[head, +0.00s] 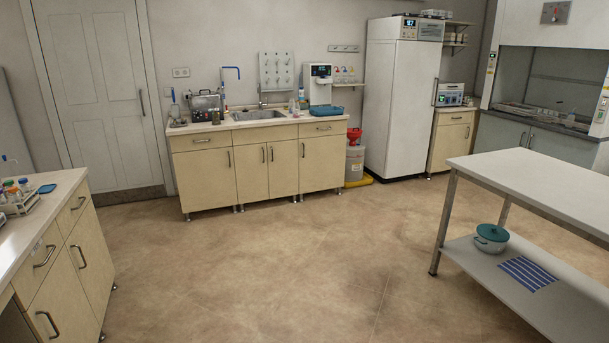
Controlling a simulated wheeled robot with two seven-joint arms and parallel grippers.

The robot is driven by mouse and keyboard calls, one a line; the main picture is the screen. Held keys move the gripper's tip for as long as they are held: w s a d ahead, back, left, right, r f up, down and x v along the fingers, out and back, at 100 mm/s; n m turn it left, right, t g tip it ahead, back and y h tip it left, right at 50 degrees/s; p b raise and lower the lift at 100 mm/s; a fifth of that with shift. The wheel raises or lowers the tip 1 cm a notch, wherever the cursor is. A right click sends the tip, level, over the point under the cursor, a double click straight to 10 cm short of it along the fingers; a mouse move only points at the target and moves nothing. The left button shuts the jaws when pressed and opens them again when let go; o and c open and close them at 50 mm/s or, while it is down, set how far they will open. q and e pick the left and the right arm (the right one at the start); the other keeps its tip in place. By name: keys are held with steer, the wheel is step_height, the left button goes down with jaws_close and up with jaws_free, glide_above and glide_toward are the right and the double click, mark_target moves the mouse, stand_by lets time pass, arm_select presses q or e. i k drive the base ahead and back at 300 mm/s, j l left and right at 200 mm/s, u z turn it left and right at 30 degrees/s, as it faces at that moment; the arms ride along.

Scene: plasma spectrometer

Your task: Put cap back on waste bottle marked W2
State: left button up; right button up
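I cannot make out a waste bottle marked W2 or its loose cap in the head view. A pale waste container (354,164) with a red top (354,135) stands on the floor at the right end of the far counter. Any marking on it is too small to read. A rack (22,203) on the left bench holds several small bottles with coloured caps, cut off by the left edge. Neither of my grippers is in view.
A far counter (285,122) with a sink (258,115) runs along the back wall, beside a tall white fridge (403,100). A steel table (540,170) stands at right and the left bench (60,205) at left. The floor (270,265) between is clear.

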mark_target(296, 107)
steer(key=i+j+u, duration=0.4)
steer(key=i, duration=0.85)
steer(key=i+l+u, duration=0.2)
steer(key=i+u, duration=0.25)
steer(key=i, duration=0.8)
steer(key=i+l+z, duration=0.2)
steer(key=i, duration=0.45)
steer(key=i+z, duration=0.25)
steer(key=i, duration=0.35)
steer(key=i+j+z, duration=0.2)
steer(key=i, duration=0.45)
steer(key=i+j+z, duration=0.2)
steer(key=i, duration=0.45)
steer(key=i+z, duration=0.15)
steer(key=i, duration=0.4)
